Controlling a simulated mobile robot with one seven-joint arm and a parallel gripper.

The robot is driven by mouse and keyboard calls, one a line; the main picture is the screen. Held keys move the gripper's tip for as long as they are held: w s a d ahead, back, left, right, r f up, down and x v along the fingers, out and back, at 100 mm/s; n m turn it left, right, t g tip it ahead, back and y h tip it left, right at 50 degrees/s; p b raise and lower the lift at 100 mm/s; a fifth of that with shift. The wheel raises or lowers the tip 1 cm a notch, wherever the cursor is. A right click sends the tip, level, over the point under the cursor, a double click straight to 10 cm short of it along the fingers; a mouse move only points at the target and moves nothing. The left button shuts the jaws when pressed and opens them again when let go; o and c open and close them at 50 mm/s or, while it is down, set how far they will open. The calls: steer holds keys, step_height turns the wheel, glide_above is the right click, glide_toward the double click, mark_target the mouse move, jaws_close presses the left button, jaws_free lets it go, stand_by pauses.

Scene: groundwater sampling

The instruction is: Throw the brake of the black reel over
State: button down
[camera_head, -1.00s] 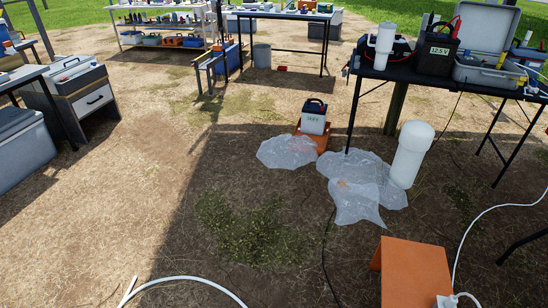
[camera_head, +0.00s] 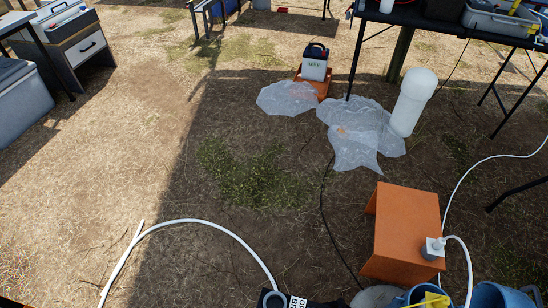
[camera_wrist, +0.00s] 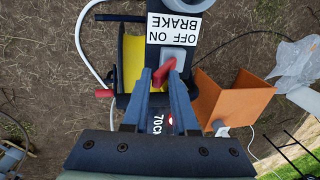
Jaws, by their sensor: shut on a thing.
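The black reel (camera_wrist: 120,18) shows in the wrist view with a yellow drum (camera_wrist: 132,60). A white label (camera_wrist: 174,28) on it reads BRAKE, ON and OFF, upside down here. Below the label is a grey plate with the red brake lever (camera_wrist: 162,76). My gripper (camera_wrist: 163,78) is shut on the lever, with one finger on each side. The fingers hide part of it. A red knob (camera_wrist: 104,93) sits at the reel's left side. In the head view only a corner of the label (camera_head: 297,303) shows at the bottom edge; my gripper is not seen there.
An orange stand (camera_head: 407,232) with a small grey-white fitting (camera_head: 433,248) is right of the reel. Blue buckets (camera_head: 495,296) stand at the bottom right. A white hose (camera_head: 205,222) curves over the ground. Plastic sheets (camera_head: 360,140) lie farther off. Open ground is at left.

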steer(key=shift+s+a+f, duration=0.1)
steer(key=shift+s+f, duration=0.05)
steer(key=shift+s, duration=0.1)
steer(key=shift+s+a+f+t+b, duration=0.15)
steer(key=shift+s+f+t+b, duration=0.1)
steer(key=shift+s+f, duration=0.2)
steer(key=shift+s+a+f+t+b, duration=0.15)
steer(key=shift+s+f+b, duration=0.15)
steer(key=shift+s, duration=0.25)
steer(key=c, duration=0.8)
jaws_free()
steer(key=shift+w, duration=0.1)
steer(key=shift+r, duration=0.1)
steer(key=p+v, duration=0.4)
steer(key=v, duration=0.9)
steer(key=shift+p, duration=0.35)
